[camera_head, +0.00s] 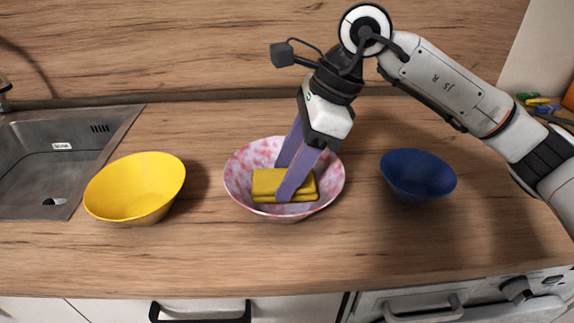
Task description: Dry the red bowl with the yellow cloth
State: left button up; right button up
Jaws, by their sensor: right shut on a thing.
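The red bowl (239,166), mottled red and white, stands upright in the middle of the counter. The folded yellow cloth (266,181) is inside it, low in the bowl. My right gripper (283,184) reaches down into the bowl from above and is shut on the cloth, one purple finger in front of it and the other behind. The far finger's tip is hidden by the cloth. I cannot tell whether the cloth presses on the bowl's inner wall. My left gripper is not in view.
A yellow bowl (136,187) stands left of the red bowl, near the metal sink (52,165). A blue bowl (418,177) stands to the right, below my right arm. The wooden counter (230,262) is clear in front. The wood splashback (180,45) rises behind.

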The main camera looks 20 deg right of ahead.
jog(key=shift+s+a, duration=0.1)
jog(key=shift+s, duration=0.3)
jog(key=shift+w, duration=0.1)
jog(key=shift+w+d, duration=0.3)
jog(key=shift+w, duration=0.6)
jog(key=shift+s+a, duration=0.15)
jog(key=shift+s, duration=0.35)
jog(key=shift+s+a, duration=0.15)
jog(key=shift+s, duration=0.35)
jog(key=shift+w, duration=0.1)
